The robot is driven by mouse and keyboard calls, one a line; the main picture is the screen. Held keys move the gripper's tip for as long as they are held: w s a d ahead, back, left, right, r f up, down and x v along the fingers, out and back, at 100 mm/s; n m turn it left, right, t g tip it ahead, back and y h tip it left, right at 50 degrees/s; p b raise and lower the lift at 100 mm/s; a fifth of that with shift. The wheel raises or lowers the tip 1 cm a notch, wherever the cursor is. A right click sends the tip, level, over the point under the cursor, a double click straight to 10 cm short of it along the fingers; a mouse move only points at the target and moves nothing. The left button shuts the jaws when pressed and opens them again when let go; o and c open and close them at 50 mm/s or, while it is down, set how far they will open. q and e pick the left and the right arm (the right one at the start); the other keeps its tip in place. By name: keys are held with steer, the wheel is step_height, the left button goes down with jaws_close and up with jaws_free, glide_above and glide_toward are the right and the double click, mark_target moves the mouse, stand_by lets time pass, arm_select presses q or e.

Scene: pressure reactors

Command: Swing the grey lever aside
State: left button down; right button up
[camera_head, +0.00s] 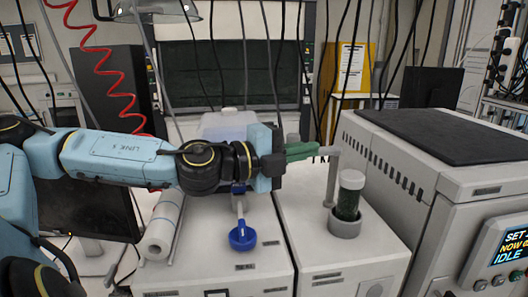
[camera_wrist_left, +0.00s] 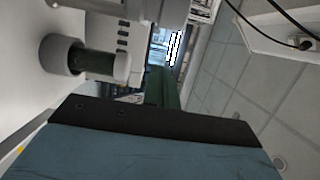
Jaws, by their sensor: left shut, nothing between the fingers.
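The grey lever (camera_head: 331,178) is an upright post with a short arm at its top, standing on the right-hand white unit. My left gripper (camera_head: 312,149) reaches in from the left with its green fingers shut and empty. Its tips are at the lever's top arm; I cannot tell whether they touch it. A capped vessel with dark green contents (camera_head: 348,200) stands upright in a grey collar just right of the lever. The vessel also shows in the left wrist view (camera_wrist_left: 92,63), with the green fingers (camera_wrist_left: 163,90) beside it. My right gripper is not in view.
A blue knob (camera_head: 242,236) is on the left-hand white unit, below my left wrist. A white paper roll (camera_head: 163,228) lies to its left. A large grey device (camera_head: 390,190) with a black top stands close on the right. Cables hang behind.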

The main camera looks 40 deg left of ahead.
arm_select(q)
steer(key=a+b+v, duration=0.1)
steer(key=b+v, duration=0.6)
steer(key=v, duration=0.2)
steer(key=shift+a+f, duration=0.2)
steer(key=shift+f, duration=0.05)
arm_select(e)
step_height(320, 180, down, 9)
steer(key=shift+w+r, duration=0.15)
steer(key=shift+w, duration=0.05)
arm_select(q)
steer(key=shift+s, duration=0.1)
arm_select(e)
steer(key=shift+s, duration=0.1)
